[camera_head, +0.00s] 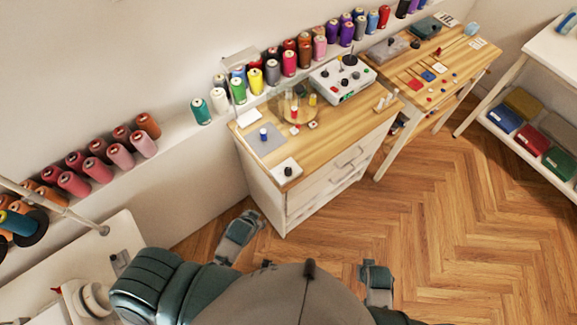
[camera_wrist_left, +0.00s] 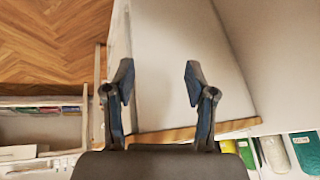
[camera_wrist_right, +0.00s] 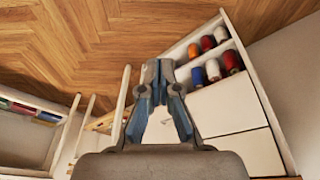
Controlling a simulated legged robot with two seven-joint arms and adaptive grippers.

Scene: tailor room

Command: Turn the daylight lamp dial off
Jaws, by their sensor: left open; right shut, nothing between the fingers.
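A small white plate with a black knob (camera_head: 288,171) lies on the near corner of the wooden-topped cabinet (camera_head: 340,138). A white control box (camera_head: 345,80) with several knobs and a small green light stands farther back on the same top. I cannot tell which of these is the daylight lamp dial. My left gripper (camera_wrist_left: 158,82) is open and empty, beside the white cabinet side in the left wrist view. My right gripper (camera_wrist_right: 158,72) is shut and empty. Both hands are low, nearer to me than the cabinet, and touch neither knob.
Grey pad (camera_head: 264,138) with a blue spool, and a round amber stand (camera_head: 297,106), share the cabinet top. Thread spools (camera_head: 240,90) line the wall ledge. A second wooden table (camera_head: 435,70) stands behind right. Parquet floor (camera_head: 450,220) is clear at right.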

